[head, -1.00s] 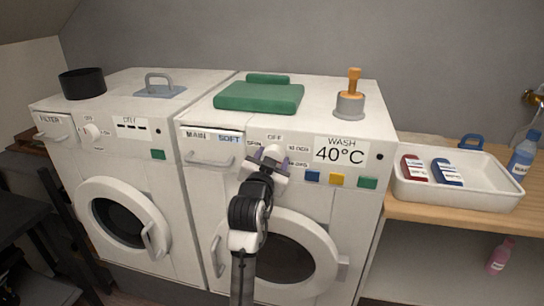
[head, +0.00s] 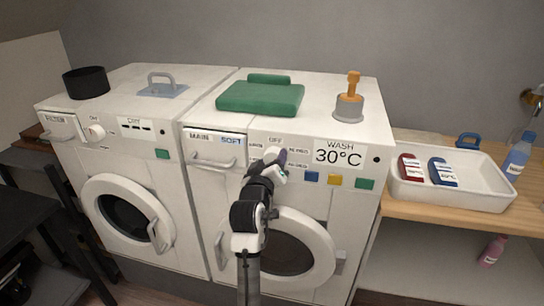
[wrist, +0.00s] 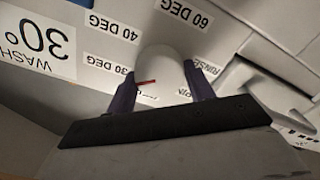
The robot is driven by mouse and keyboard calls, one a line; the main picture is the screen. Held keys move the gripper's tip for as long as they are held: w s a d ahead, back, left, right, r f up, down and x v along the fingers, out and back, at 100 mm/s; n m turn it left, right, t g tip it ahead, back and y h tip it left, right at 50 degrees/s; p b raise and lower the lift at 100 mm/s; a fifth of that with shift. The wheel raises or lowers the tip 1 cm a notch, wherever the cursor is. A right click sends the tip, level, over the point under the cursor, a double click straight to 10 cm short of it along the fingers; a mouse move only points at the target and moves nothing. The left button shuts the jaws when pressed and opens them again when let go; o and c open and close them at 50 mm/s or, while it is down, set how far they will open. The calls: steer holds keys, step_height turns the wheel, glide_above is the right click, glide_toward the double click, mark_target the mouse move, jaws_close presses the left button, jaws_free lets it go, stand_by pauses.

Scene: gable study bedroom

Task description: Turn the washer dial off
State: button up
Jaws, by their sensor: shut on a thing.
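The washer (head: 310,120) is the right-hand white machine, and its display (head: 339,153) reads WASH 30°C. Its round white dial (head: 271,153) sits under an OFF label in the head view, partly covered by my gripper. In the wrist view, which is upside down, the dial (wrist: 163,65) has a red pointer line toward the left, near the 30 DEG label (wrist: 105,65). My gripper (wrist: 160,78) is shut on the dial, a purple finger on each side. It also shows at the dial in the head view (head: 273,159). The OFF mark is hidden in the wrist view.
A drawer handle (head: 213,162) projects at left, and a round door (head: 290,248) is below. A second machine (head: 110,150) stands left. A white tray (head: 480,199) sits on the wooden counter at right.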

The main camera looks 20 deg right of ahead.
steer(key=n+p, duration=0.2)
steer(key=n, duration=0.3)
steer(key=shift+n+p, duration=0.3)
steer(key=shift+p, duration=0.05)
steer(key=n, duration=0.5)
steer(key=shift+f, duration=0.15)
steer(key=o, duration=1)
steer(key=shift+c, duration=0.2)
steer(key=shift+a, duration=0.1)
steer(key=b+v, duration=0.4)
steer(key=v, duration=0.9)
steer(key=shift+s+a, duration=0.2)
steer(key=shift+s, duration=0.1)
